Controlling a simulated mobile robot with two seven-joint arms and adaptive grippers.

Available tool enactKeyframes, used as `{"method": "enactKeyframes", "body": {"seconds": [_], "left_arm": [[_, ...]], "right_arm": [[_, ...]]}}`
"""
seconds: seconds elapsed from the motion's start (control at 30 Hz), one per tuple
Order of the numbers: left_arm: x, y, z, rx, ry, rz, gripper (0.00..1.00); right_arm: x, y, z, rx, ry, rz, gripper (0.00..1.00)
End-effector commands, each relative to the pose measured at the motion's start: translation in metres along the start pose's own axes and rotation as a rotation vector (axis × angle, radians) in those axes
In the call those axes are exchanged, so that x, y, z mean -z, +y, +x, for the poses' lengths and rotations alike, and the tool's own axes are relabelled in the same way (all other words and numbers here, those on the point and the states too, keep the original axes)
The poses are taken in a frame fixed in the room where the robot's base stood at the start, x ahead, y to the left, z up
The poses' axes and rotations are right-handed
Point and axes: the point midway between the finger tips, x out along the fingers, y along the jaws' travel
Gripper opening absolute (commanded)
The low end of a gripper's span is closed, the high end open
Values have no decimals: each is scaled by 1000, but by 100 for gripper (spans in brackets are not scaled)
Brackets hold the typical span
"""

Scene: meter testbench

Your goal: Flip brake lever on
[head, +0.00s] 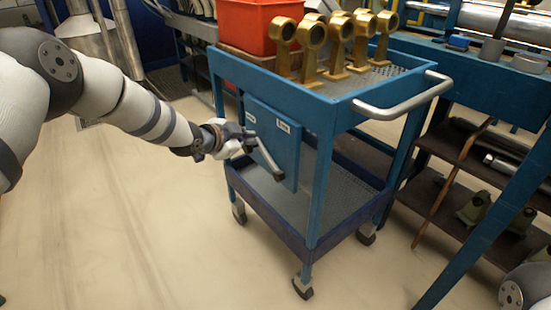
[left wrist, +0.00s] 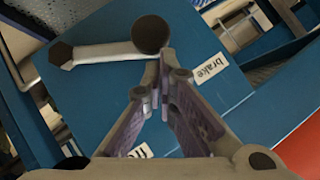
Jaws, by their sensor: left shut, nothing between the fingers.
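The brake lever (head: 266,158) is a grey bar on the blue panel (head: 290,150) fixed to the cart's side. In the head view it slants down to the right. In the left wrist view the lever (left wrist: 105,53) has a dark round end and a smaller hexagonal end. A white "brake" label (left wrist: 212,68) is beside the round end. A second label (left wrist: 141,152) is partly hidden by my fingers. My left gripper (head: 247,141) is shut and empty, its tips (left wrist: 161,72) close to the round end. I cannot tell whether they touch. My right gripper is not in view.
The blue cart's top tray (head: 270,85) carries several brass ring stands (head: 340,45) and a red bin (head: 255,25). A grey handle (head: 405,100) sticks out to the right. A blue workbench (head: 505,95) with shelves stands at right. The floor (head: 130,230) at left is clear.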

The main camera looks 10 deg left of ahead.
Motion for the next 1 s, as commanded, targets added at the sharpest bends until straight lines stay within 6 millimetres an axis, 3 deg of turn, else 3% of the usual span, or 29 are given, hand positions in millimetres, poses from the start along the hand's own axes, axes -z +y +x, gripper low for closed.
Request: {"method": "enactKeyframes", "body": {"seconds": [0.33,0.47,0.6,0.8,1.0], "left_arm": [[0,0,0,0,0,1,0],[12,-7,-8,3,3,3,0],[42,-23,-29,11,10,6,0],[35,-25,-75,6,3,1,0],[32,-27,-110,4,1,0,0]], "right_arm": [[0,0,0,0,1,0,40],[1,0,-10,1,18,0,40],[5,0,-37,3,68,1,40],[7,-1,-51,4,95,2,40],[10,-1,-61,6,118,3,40]]}}
